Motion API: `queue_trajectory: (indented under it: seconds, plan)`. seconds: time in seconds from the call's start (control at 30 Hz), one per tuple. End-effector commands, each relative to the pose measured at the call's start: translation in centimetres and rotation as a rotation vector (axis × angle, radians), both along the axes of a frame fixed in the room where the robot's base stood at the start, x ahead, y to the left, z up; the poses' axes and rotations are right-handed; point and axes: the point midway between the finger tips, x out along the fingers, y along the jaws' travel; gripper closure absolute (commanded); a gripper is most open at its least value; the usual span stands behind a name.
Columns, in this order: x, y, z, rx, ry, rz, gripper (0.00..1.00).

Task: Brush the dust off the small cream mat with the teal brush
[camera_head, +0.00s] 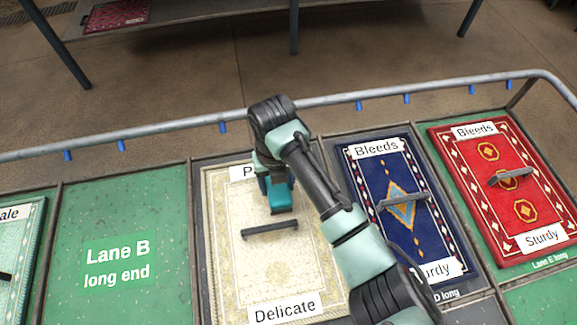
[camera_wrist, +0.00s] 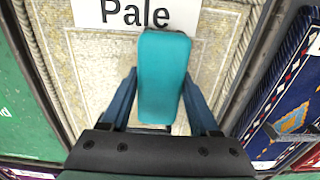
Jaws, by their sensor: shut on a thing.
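The cream mat (camera_head: 225,262) lies in the middle lane, patterned, with a "Delicate" label at its near end. In the wrist view the mat (camera_wrist: 105,62) shows a "Pale" label at its far end. My gripper (camera_head: 278,186) is over the mat's far half, shut on the teal brush (camera_head: 281,200). The brush (camera_wrist: 163,70) sits between the two fingers and covers the label's lower edge. I cannot tell whether the brush touches the mat. Fine pale specks show on the mat; I cannot tell dust from weave.
A grey handle (camera_head: 270,230) stands on the mat just nearer than the brush. A navy mat (camera_head: 415,238) and a red mat (camera_head: 530,225) lie to the right, each with a handle. Green Lane B (camera_head: 90,210) is empty. A metal rail (camera_head: 180,122) runs behind the lanes.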

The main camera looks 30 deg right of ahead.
Motion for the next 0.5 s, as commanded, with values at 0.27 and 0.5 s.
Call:
queue_trajectory:
  seconds: [0.27,0.5]
  plan:
    - [-0.5,-1.5,-0.1,0.002,0.004,-0.004,1.00]
    - [-1.0,-3.2,-0.2,0.001,0.003,-0.001,1.00]
